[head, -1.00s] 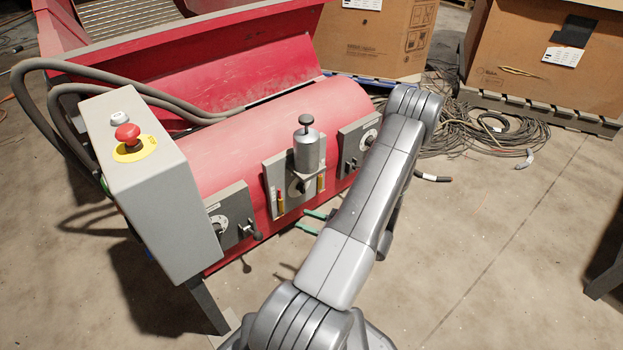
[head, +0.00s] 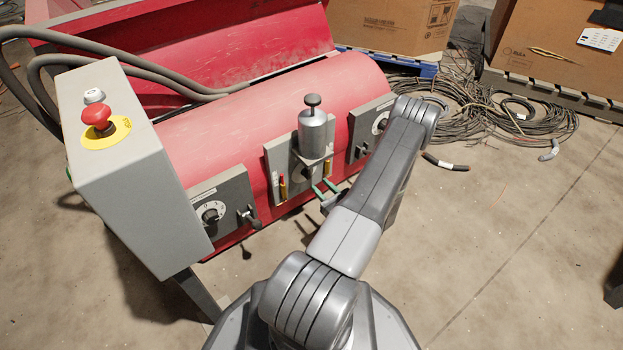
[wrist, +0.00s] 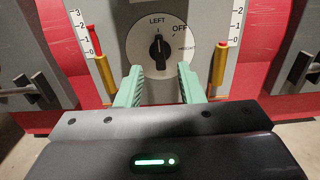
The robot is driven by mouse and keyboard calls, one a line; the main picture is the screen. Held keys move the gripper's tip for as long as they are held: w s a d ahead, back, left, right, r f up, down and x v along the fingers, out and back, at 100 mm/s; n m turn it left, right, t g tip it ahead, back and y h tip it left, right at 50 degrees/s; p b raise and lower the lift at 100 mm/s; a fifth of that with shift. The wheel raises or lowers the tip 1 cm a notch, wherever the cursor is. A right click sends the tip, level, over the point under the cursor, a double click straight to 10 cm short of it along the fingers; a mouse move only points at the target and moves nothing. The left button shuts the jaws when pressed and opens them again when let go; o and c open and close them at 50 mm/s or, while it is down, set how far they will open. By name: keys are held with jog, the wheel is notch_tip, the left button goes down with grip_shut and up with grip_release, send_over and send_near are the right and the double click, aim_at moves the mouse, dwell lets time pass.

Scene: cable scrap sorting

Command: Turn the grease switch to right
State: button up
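The grease switch (wrist: 159,48) is a black knob on a round white dial in the wrist view. Its white mark points up; the dial reads LEFT at the top, OFF at upper right and a small, hard-to-read word at right. The switch sits on the middle grey panel (head: 275,170) of the red machine, below a silver grease cup (head: 312,130). My gripper (wrist: 160,76) is open, its green fingers on either side of and just below the knob, seemingly not gripping it. In the head view the fingers (head: 325,192) reach the panel's lower part.
Red-and-brass level gauges (wrist: 103,68) and (wrist: 219,66) flank the dial close to my fingers. Side panels with a dial (head: 211,213) and levers stand left and right. A grey box with a red emergency button (head: 97,115) is at left. Cables (head: 480,110) lie on the floor behind.

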aim_at(309, 174)
jog(key=b+x, duration=0.1)
jog(key=x, duration=0.5)
jog(key=shift+w+a, duration=0.15)
jog(key=shift+w, duration=0.05)
grip_shut()
